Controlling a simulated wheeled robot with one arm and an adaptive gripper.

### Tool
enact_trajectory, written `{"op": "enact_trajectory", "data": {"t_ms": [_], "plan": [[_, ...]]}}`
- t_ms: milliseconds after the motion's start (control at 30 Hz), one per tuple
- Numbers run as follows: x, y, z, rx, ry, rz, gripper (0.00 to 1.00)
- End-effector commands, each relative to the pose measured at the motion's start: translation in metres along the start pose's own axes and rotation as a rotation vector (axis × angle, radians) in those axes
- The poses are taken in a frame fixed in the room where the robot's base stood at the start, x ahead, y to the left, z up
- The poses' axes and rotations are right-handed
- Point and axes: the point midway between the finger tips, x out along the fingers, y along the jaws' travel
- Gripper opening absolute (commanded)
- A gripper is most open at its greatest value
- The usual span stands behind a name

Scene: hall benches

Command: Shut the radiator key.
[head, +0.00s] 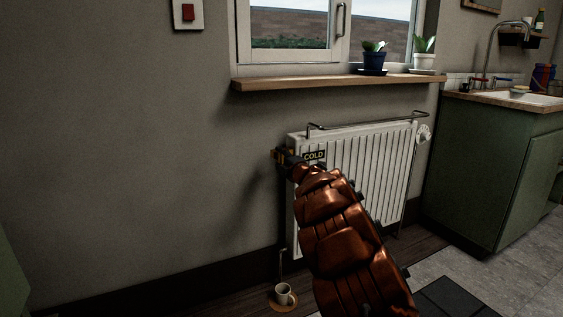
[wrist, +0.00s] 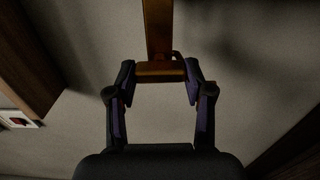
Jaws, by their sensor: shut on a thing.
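The radiator (head: 352,175) is white and ribbed and hangs on the wall below the window sill. A black label reading "COLD" (head: 314,156) is at its upper left. My gripper (head: 284,158) is at the radiator's upper left corner, beside the label. In the wrist view its two fingers are closed on the ends of a brass-coloured crosspiece, which I take to be the radiator key (wrist: 160,70). A brass bar runs up from it in that view. In the head view my gripper and arm hide most of the key.
A wooden sill (head: 310,83) with two potted plants juts out above the radiator. A rail (head: 365,120) runs along its top. A green sink cabinet (head: 490,160) is at right.

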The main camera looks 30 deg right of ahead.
Motion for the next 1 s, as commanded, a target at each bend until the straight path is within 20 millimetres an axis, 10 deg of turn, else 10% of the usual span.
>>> {"op": "enact_trajectory", "data": {"t_ms": [400,433,600,1000], "plan": [[0.0000,-0.0005,-0.0001,-0.009,0.001,-0.001,0.17],[0.0000,-0.0005,-0.0001,-0.009,0.001,-0.001,0.54],[0.0000,-0.0004,-0.0001,-0.008,0.001,-0.001,0.72],[-0.0009,0.0000,-0.0001,-0.007,0.001,0.000,0.77]]}}
